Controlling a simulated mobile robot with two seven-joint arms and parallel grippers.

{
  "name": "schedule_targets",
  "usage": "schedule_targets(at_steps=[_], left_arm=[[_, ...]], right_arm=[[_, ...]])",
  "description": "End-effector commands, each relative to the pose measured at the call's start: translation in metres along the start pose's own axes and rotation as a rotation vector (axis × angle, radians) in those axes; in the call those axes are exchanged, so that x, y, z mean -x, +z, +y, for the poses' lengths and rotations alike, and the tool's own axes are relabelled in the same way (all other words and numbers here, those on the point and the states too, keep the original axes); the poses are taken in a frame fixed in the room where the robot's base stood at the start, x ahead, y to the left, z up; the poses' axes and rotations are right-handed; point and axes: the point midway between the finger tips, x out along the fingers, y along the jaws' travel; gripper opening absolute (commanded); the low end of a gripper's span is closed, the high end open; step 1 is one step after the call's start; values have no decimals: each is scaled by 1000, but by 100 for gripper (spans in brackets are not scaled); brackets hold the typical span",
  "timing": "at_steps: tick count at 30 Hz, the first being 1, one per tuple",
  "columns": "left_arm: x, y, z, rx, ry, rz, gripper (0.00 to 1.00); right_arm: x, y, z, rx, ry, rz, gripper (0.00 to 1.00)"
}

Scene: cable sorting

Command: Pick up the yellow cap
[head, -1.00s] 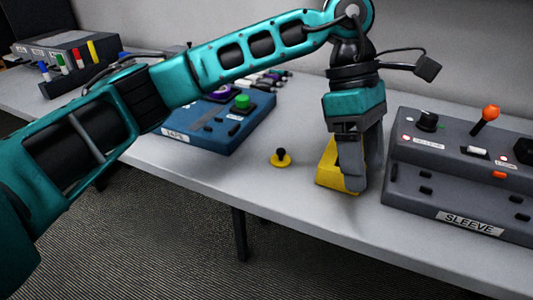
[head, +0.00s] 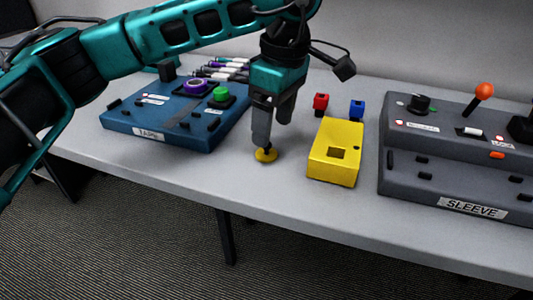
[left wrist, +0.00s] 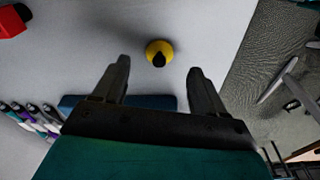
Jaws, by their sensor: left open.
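The yellow cap (head: 266,155) is a small yellow disc with a black knob on top. It lies on the table between the blue box and the yellow block. In the left wrist view the cap (left wrist: 159,52) lies ahead of the fingertips, roughly centred between them. My left gripper (head: 272,130) is open and empty, pointing down at the cap; in the head view one finger partly covers the knob. Both fingers of it show apart in the left wrist view (left wrist: 158,68). I cannot tell the exact height above the cap. My right gripper is not in view.
The yellow block (head: 347,133) with a square hole stands to the right. Red (head: 320,100) and blue (head: 357,107) pieces sit behind it. The blue box (head: 150,122) labelled TAPE is left, the grey SLEEVE box (head: 400,188) right. The table front is clear.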

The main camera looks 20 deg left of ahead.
Motion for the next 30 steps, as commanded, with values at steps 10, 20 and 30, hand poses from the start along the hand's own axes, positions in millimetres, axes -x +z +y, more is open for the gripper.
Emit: schedule_targets(at_steps=[10,20,30], left_arm=[[-46,-5,-1,0,-3,0,71],[-50,-5,0,0,0,-1,67],[-50,-5,0,0,0,-1,34]], right_arm=[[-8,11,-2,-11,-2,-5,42],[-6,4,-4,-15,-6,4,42],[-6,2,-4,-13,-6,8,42]])
